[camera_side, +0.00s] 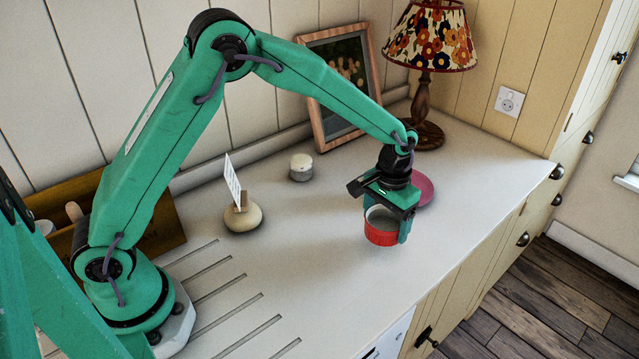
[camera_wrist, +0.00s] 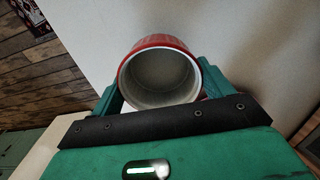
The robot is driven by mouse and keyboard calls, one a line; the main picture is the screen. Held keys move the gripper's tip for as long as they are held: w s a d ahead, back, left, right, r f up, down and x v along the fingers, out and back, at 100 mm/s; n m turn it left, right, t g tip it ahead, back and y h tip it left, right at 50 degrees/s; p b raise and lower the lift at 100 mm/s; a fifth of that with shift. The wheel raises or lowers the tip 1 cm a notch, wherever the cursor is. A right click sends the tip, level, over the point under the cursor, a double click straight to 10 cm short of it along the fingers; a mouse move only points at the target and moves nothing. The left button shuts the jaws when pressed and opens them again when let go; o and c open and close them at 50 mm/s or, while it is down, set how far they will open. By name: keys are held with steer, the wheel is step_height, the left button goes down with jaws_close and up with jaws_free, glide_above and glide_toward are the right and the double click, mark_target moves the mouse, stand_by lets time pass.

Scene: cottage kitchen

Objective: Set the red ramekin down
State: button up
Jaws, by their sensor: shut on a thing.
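The red ramekin (camera_side: 381,236) is in my gripper (camera_side: 385,222) at the right of the white counter in the side view. Its outside is red and ribbed and its inside is pale and looks empty. In the wrist view the ramekin (camera_wrist: 148,46) sits between the two green fingers of my gripper (camera_wrist: 160,80), its open top facing the camera. My gripper is shut on it. I cannot tell for sure whether its base touches the counter (camera_side: 330,290).
A pink round thing (camera_side: 425,190) lies just behind my gripper, partly hidden. A lamp (camera_side: 430,90), a framed picture (camera_side: 340,85), a small white pot (camera_side: 301,167) and a card holder (camera_side: 243,216) stand farther back. The counter's front edge is close to the right.

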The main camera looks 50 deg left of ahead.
steer(key=shift+f, duration=1.85)
steer(key=shift+f, duration=0.15)
steer(key=o, duration=1.1)
step_height(320, 180, up, 12)
steer(key=shift+r, duration=0.2)
steer(key=shift+s, duration=0.1)
